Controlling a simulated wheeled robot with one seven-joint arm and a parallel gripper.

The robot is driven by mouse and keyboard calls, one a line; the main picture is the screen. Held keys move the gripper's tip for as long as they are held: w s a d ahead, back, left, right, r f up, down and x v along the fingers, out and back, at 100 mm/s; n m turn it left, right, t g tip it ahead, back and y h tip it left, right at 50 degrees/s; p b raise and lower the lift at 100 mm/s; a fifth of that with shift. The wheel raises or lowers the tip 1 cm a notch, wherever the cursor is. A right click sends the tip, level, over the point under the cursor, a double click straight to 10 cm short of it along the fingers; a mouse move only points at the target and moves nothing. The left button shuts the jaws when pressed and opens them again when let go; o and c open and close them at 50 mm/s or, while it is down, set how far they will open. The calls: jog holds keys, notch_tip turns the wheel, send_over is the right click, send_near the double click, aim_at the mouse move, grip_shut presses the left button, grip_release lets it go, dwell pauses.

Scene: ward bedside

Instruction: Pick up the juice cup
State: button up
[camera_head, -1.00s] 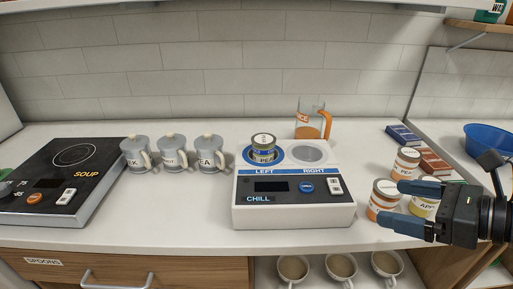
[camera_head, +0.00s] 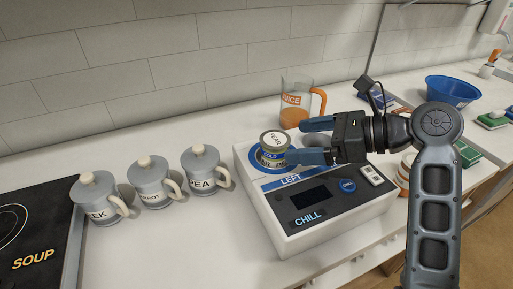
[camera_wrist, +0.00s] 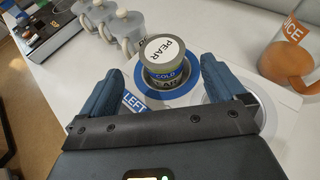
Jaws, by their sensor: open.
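The juice cup (camera_head: 294,116) is a clear cup with an orange handle, a JUICE label and orange contents. It stands upright behind the chill unit (camera_head: 325,230), and shows in the wrist view (camera_wrist: 286,60) at the upper right, outside the fingers. My gripper (camera_head: 296,141) is open, its blue fingers on either side of a PEAR jar (camera_head: 272,150). The jar stands on the unit's blue left ring; in the wrist view the jar (camera_wrist: 165,62) sits between the fingertips, with a gap on each side. My gripper hides most of the right ring.
Three grey lidded mugs (camera_head: 152,182) stand left of the unit. The SOUP hob (camera_head: 35,230) is at the far left. A blue bowl (camera_head: 452,91) is at the upper right. Other jars (camera_head: 405,172) are partly hidden behind my arm. The counter in front of the mugs is clear.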

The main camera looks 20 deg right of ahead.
aim_at(280, 140)
jog(key=x, duration=0.7)
jog(key=shift+w+r, duration=0.1)
jog(key=shift+w, duration=0.05)
jog(key=shift+r, duration=0.1)
jog(key=c, duration=1.4)
